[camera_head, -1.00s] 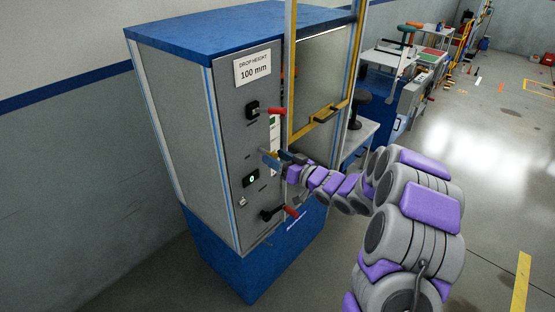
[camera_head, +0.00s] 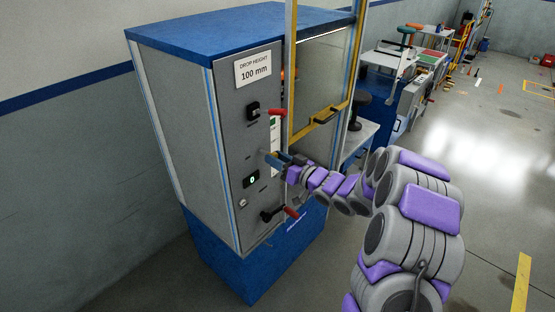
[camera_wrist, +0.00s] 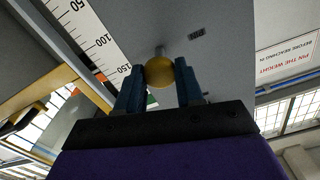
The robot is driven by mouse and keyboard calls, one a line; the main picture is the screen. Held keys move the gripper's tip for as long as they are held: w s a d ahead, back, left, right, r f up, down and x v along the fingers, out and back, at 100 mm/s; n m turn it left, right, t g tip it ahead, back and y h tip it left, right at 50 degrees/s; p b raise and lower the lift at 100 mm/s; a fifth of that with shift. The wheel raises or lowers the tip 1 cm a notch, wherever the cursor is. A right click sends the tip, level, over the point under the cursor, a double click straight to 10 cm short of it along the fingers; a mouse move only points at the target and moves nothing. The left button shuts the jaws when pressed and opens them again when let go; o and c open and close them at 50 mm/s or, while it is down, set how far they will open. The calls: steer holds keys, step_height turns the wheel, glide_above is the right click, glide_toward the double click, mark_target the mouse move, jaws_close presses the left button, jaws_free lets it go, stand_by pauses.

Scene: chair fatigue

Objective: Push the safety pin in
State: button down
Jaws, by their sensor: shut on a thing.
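The safety pin's round yellow knob (camera_wrist: 159,72) sits between the two blue fingers in the wrist view. A short grey shaft shows behind it, running to the grey panel. My gripper (camera_wrist: 160,80) is shut on the knob. In the head view my gripper (camera_head: 274,160) is at the panel's right side, between the upper and lower red-handled levers. The pin itself is too small and covered to make out there. How deep the shaft sits in the panel cannot be told.
The grey-and-blue cabinet (camera_head: 175,110) carries a red upper lever (camera_head: 277,112), a red lower lever (camera_head: 291,212) and a lit display (camera_head: 251,179). A yellow-framed guard door (camera_head: 320,116) stands just right. A millimetre scale (camera_wrist: 95,40) runs beside the knob. Open floor lies at right.

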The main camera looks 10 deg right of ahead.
steer(key=p+x, duration=0.2)
steer(key=x, duration=0.1)
steer(key=shift+w+r, duration=0.1)
steer(key=shift+w, duration=0.15)
steer(key=c, duration=1.1)
jaws_free()
steer(key=shift+o, duration=0.9)
steer(key=shift+w+a, duration=0.1)
steer(key=shift+w, duration=0.1)
steer(key=shift+o, duration=1.1)
steer(key=shift+s, duration=0.1)
